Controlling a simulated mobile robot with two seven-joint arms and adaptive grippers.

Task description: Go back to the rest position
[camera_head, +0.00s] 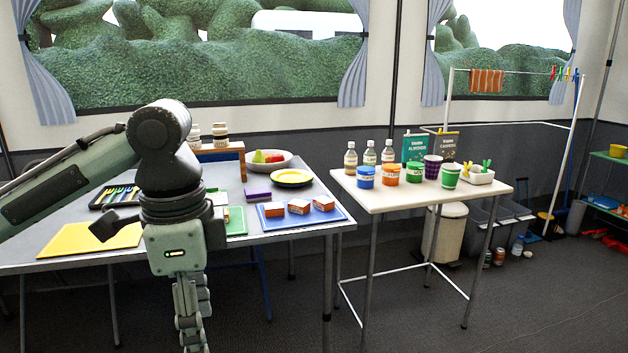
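My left arm comes in from the left and bends down at the wrist. My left gripper (192,318) hangs pointing down in front of the grey table (285,236). Its fingers are seen nearly edge-on and reach the bottom of the view, so the gap between them cannot be made out. I see no object at the fingers. My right arm and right gripper are not in view.
The grey table holds a yellow mat (88,240), a blue tray (330,216) with orange-and-white blocks, a yellow plate (291,177) and a bowl (272,165). A white side table (400,200) holds bottles and cups. The floor at right front is clear.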

